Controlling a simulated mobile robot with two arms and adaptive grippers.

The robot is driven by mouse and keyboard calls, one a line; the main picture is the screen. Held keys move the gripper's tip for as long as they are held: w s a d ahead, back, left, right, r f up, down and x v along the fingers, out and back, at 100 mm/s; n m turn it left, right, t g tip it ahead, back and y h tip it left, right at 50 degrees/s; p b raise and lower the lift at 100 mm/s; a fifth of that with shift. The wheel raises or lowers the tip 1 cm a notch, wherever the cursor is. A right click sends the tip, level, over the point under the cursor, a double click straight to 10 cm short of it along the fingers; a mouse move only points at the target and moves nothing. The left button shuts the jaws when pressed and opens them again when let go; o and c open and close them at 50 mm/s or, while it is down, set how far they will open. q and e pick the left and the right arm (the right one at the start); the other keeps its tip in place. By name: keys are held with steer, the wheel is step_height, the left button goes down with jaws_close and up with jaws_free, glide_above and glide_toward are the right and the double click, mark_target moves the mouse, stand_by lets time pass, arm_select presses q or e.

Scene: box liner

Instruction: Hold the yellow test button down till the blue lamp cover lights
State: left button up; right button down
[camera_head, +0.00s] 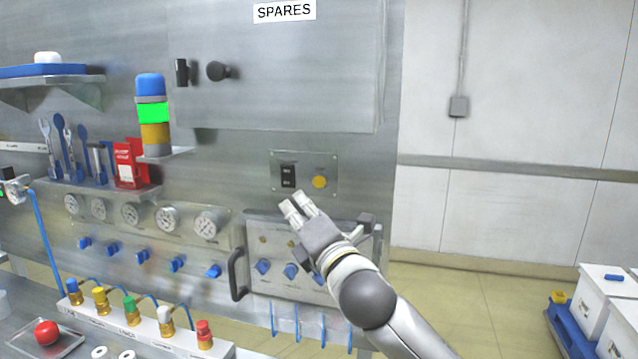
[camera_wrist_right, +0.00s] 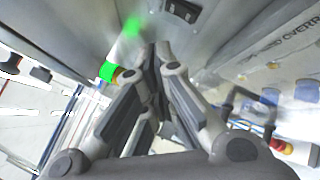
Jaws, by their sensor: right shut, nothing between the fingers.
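The yellow test button (camera_head: 320,182) sits on a small metal plate on the machine's front, right of a black switch (camera_head: 288,176). The lamp stack (camera_head: 153,112) stands on a small shelf to the left; its blue cover (camera_head: 150,84) on top looks unlit, the green part below it glows, and an amber part is at the bottom. My right gripper (camera_head: 293,207) is shut and empty, below and left of the button, apart from it in the picture. In the right wrist view its fingers (camera_wrist_right: 158,52) are close together, and the button cannot be made out.
A panel with blue knobs and a dark handle (camera_head: 237,275) lies under my right gripper. Gauges (camera_head: 168,218) and a tool shelf with a red box (camera_head: 130,163) are to the left. The cabinet door (camera_head: 280,70) above is closed. White boxes (camera_head: 603,300) stand at far right.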

mark_target(320, 181)
steer(key=w, duration=0.2)
steer(key=w+d, duration=0.1)
steer(key=w, duration=0.1)
steer(key=w+d, duration=0.1)
steer(key=w, duration=0.1)
steer(key=shift+w+d, duration=0.1)
steer(key=shift+w, duration=0.15)
steer(key=shift+w+d, duration=0.2)
steer(key=shift+w, duration=0.4)
steer(key=shift+w+p, duration=0.15)
steer(key=shift+p, duration=0.15)
stand_by(0.5)
steer(key=shift+w, duration=0.15)
steer(key=shift+w+d, duration=0.1)
steer(key=shift+w+d, duration=0.15)
steer(key=shift+w, duration=0.2)
stand_by(1.4)
steer(key=shift+s+p, duration=0.1)
steer(key=shift+p, duration=0.2)
steer(key=shift+s+a, duration=0.2)
steer(key=shift+s, duration=0.45)
